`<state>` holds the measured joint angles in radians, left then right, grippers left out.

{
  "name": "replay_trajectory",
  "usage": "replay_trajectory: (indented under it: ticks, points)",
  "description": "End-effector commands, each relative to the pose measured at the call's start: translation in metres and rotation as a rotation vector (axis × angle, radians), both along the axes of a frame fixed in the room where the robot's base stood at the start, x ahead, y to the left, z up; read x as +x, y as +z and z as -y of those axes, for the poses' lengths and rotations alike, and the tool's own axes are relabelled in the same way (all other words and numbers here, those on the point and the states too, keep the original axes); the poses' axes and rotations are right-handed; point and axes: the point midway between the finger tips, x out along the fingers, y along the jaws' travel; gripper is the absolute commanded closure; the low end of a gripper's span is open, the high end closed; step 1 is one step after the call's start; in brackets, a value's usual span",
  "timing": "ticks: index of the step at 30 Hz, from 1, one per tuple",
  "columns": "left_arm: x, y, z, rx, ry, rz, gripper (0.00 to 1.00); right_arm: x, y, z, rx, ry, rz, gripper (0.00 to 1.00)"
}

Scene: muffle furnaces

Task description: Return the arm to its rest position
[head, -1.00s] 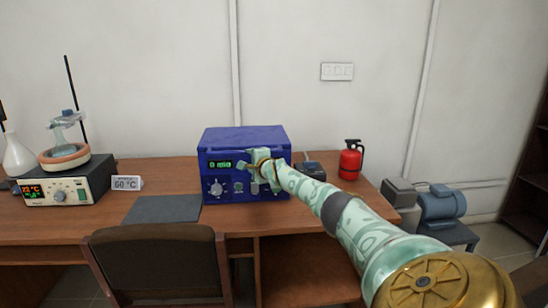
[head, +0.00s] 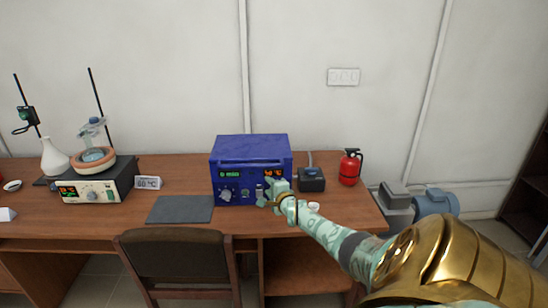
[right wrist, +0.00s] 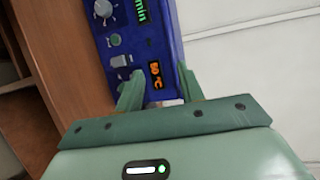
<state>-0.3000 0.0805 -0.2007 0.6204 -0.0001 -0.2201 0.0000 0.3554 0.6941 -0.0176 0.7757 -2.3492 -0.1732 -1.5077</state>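My right arm reaches in from the lower right in the head view. Its pale green gripper (head: 276,192) is in front of the lower right of the blue box's (head: 250,148) front panel. In the right wrist view the two fingers (right wrist: 160,92) stand apart, with nothing held between them. The blue box (right wrist: 138,50) lies beyond them, with knobs, a green display and a lit orange display (right wrist: 155,74) ending in °C. I cannot tell whether the fingertips touch the panel. My left gripper is not in view.
The box stands on a brown desk (head: 180,200) by a grey mat (head: 180,209), a small dark device (head: 311,180) and a red extinguisher (head: 349,167). A heater with glassware (head: 96,182) and a 60 °C sign (head: 148,183) are left. A chair (head: 178,262) stands in front.

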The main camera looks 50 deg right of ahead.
Motion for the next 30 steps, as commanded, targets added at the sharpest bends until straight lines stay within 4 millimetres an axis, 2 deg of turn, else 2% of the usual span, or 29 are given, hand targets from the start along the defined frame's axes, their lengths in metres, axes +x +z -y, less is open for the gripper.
replay_trajectory:
  ticks: [1, 4, 25, 28, 30]
  points:
    - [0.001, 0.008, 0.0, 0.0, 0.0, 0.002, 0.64, -0.004, 0.004, -0.002, 0.0, 0.0, 0.001, 0.62]
    - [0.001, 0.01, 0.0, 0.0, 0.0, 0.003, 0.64, -0.008, 0.003, -0.004, 0.0, -0.001, 0.001, 0.62]
    - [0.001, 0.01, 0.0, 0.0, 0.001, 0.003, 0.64, -0.009, 0.002, -0.004, 0.023, -0.006, 0.015, 0.62]
    - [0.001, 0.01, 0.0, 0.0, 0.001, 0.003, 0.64, -0.01, 0.002, -0.003, 0.199, -0.048, 0.112, 0.62]
    - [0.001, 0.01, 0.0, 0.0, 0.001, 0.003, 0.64, -0.015, -0.003, 0.003, 0.495, -0.136, 0.271, 0.62]
